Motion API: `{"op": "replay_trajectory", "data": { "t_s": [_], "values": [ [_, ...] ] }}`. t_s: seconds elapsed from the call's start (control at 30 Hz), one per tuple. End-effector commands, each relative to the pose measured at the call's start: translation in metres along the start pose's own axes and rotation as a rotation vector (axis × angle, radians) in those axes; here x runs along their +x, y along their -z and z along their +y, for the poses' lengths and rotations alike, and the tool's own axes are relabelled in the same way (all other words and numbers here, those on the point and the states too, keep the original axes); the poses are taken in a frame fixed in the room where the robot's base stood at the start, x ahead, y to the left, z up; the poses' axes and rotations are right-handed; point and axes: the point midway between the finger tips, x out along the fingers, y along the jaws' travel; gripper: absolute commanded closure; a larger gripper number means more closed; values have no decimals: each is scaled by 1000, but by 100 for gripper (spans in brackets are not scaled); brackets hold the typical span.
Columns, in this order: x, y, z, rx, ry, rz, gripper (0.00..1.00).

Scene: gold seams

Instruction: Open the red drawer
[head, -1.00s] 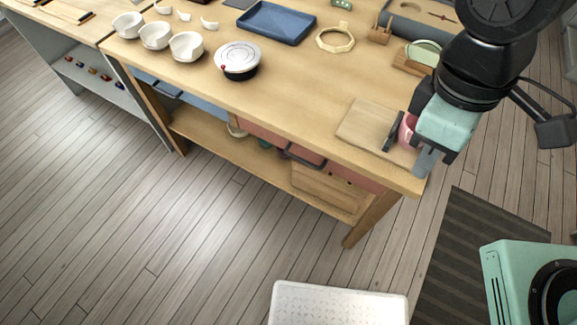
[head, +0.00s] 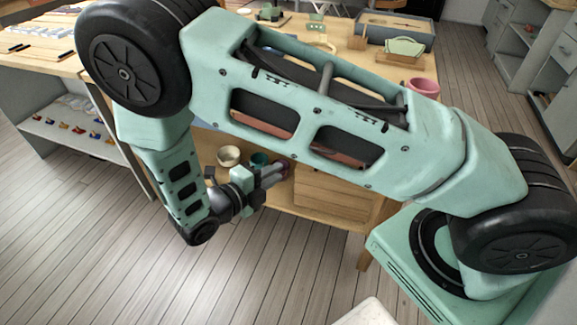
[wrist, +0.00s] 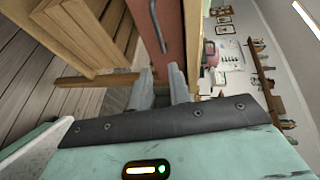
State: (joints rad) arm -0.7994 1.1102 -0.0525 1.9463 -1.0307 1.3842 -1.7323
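The red drawer is mostly hidden behind my arm in the head view; parts of its front (head: 340,153) show through the arm's openings. In the wrist view its red front (wrist: 175,38) runs upright, with a dark bar handle (wrist: 157,27) on it. I see no open gap at the drawer. My gripper (head: 284,171) is low in front of the workbench in the head view. In the wrist view my gripper (wrist: 162,78) has its two fingers apart, pointing at the red front near the handle. Nothing shows held between them; contact with the handle cannot be told.
A cream bowl (head: 229,156) and a teal pot (head: 259,160) sit there too. A pink cup (head: 423,88) stands on top. Floor (head: 100,240) in front is clear.

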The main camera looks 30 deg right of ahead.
Motion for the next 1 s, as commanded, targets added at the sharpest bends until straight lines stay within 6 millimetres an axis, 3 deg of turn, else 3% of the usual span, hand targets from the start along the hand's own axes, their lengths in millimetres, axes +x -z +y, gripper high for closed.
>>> {"op": "replay_trajectory", "data": {
  "t_s": [0.27, 0.7, 1.0],
  "values": [
    [30, -1, 0, -19, 13, -3, 81],
    [121, -1, 0, -18, 10, -2, 81],
    [166, -2, 0, -15, 10, -4, 81]
  ]
}}
